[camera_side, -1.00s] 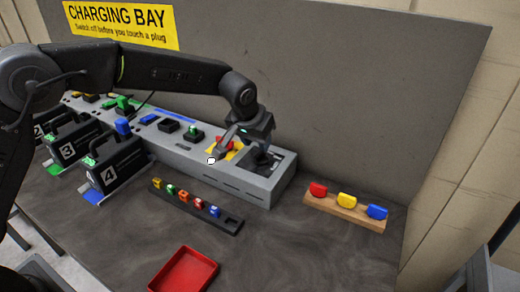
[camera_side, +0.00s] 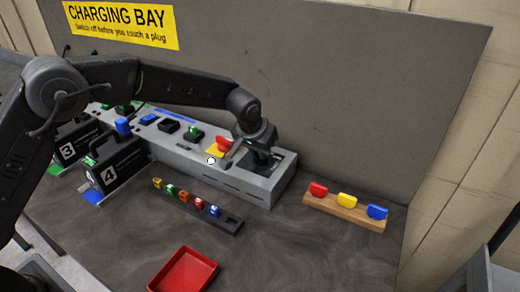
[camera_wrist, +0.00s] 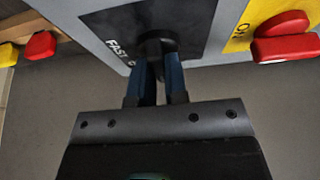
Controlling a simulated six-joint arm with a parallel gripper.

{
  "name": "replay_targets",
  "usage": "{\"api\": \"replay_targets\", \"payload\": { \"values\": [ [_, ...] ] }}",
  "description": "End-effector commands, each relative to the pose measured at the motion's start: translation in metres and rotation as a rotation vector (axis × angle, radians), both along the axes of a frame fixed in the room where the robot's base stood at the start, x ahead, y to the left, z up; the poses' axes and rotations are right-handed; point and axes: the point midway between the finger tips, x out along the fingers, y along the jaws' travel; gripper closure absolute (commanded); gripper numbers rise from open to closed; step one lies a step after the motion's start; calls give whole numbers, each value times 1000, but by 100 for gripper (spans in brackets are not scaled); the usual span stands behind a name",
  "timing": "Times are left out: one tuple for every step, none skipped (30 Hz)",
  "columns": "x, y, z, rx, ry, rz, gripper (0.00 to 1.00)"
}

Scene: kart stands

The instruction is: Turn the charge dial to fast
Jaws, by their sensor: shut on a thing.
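The charge dial (camera_wrist: 156,43) is a black round knob on a dark plate (camera_wrist: 105,28) in the wrist view. The plate carries the word FAST, left of the knob. My gripper (camera_wrist: 160,72) has its two blue-grey fingers closed on the knob from both sides. In the side view my gripper (camera_side: 257,158) is down at the right end of the long grey charging box (camera_side: 262,196), and it hides the dial there. Which way the dial points cannot be told.
A red switch (camera_side: 224,145) on a yellow plate (camera_wrist: 244,32) sits close beside the dial. A wooden rack (camera_side: 345,211) with red, yellow and blue pieces stands right of the box. A dark strip of coloured plugs (camera_side: 190,206) and a red tray (camera_side: 184,270) lie in front.

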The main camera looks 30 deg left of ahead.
Motion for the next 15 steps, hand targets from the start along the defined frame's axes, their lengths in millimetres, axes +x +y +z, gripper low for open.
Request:
{"api": "replay_targets", "payload": {
  "values": [
    [0,0,0,1,1,0,95],
    [0,0,0,1,1,0,98],
    [0,0,-1,1,1,0,100],
    [0,0,-1,1,1,0,100],
    [0,0,-1,1,1,0,100],
    [0,1,-1,1,1,0,100],
    [0,1,-1,1,1,0,100],
    [0,1,-1,1,1,-1,100],
    [0,1,-1,1,1,-2,100],
    [0,1,-1,1,2,-5,100],
    [0,1,-1,1,2,-8,100],
    [0,1,-1,1,2,-15,100],
    [0,1,-1,1,2,-20,100],
    [0,1,-1,1,1,-29,100],
    [0,1,-1,1,2,-42,100]
  ]
}}
